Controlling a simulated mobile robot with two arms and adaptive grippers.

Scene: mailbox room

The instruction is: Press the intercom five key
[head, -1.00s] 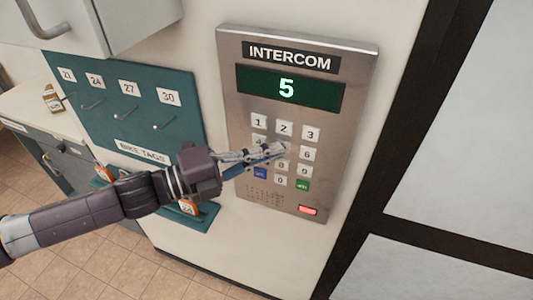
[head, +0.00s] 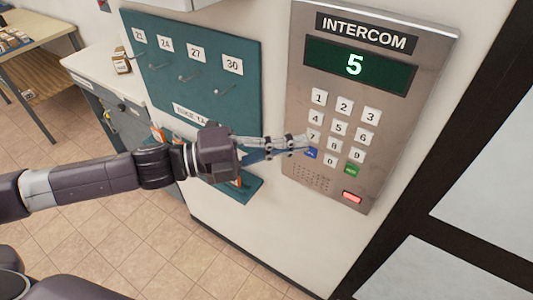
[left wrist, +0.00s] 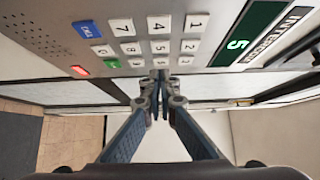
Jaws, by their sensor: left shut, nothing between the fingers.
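The intercom (head: 296,104) is a grey metal panel on the wall, and its green display (head: 357,66) reads 5. The five key (head: 338,128) is a white square in the middle column of the keypad and is uncovered in the head view. The five key also shows in the left wrist view (left wrist: 160,47). My left gripper (head: 305,142) is shut and empty. In the head view its tips lie left of the five key, over the keypad's left edge near 4 and 7. In the left wrist view, the shut fingertips (left wrist: 160,76) show below the keys, apart from the five key.
A teal board (head: 215,93) with numbered hooks hangs left of the intercom. A dark door frame (head: 443,150) is on the right. The tiled floor is clear.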

